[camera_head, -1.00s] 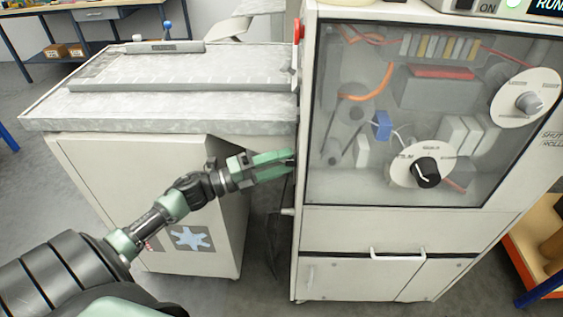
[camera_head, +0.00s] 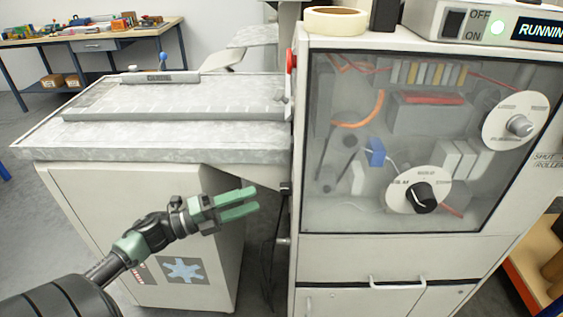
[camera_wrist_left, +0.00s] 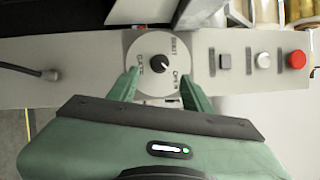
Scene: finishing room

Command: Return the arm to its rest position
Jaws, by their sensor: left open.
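My left gripper (camera_head: 238,204) is open and empty, with green fingers, in the head view. It hangs in front of the white cabinet (camera_head: 95,215) under the grey-topped bed, left of the tall machine (camera_head: 340,255). In the left wrist view the gripper (camera_wrist_left: 166,85) shows its two fingers apart, with a round dial with a black knob (camera_wrist_left: 159,63) on a panel (camera_wrist_left: 95,50) beyond and between them. I cannot tell how far off the dial is. My right gripper is not in view.
The machine has a clear window with two dials (camera_head: 420,195) and a handle (camera_head: 398,284) below. A control box (camera_head: 480,22) reading "RUNNING" and a tape roll (camera_head: 335,20) sit on top. The wrist view also shows a red button (camera_wrist_left: 297,59). A workbench (camera_head: 95,42) stands at the back left.

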